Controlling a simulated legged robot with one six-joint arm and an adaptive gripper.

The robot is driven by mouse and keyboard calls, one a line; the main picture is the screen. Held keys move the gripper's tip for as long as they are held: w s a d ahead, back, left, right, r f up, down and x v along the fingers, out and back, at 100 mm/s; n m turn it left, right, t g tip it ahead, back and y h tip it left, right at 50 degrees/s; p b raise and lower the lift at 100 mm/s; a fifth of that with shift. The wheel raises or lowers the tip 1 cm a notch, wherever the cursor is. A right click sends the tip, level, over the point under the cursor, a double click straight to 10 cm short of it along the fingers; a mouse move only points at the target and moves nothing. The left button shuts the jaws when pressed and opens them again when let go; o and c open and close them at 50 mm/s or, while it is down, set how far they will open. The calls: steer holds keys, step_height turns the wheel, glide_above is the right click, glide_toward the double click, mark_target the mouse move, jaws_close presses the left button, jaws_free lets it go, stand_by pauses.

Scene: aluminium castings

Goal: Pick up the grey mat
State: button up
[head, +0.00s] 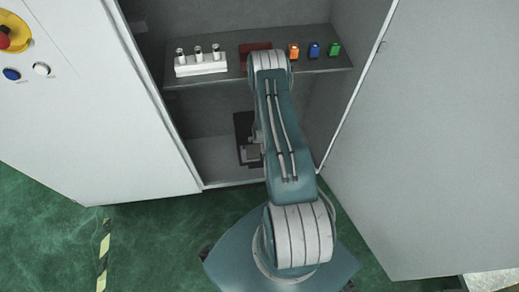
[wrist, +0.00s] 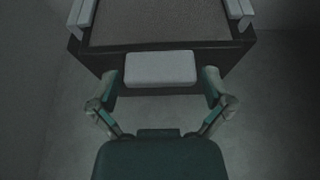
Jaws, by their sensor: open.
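In the wrist view, a flat, textured grey-brown surface (wrist: 165,22), which looks like the grey mat, lies in a dark, box-like holder (wrist: 92,58). A pale grey block (wrist: 160,69) projects from the middle of the holder's front. My gripper (wrist: 160,84) is open, with one finger on each side of this block. I cannot tell whether the fingers touch it. In the head view, my arm reaches into the cabinet's lower compartment. A dark object (head: 242,124) shows there, partly hidden by my arm, and the mat cannot be made out.
The cabinet shelf (head: 345,69) is above the lower compartment. It bears a white rack (head: 203,70) with three vials, a dark red item (head: 246,48), and orange (head: 293,52), blue (head: 314,50) and green (head: 334,49) items. The open door (head: 425,140) stands right.

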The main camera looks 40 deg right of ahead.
steer(key=shift+w+f, duration=0.1)
steer(key=c, duration=1.1)
steer(key=shift+o, duration=0.2)
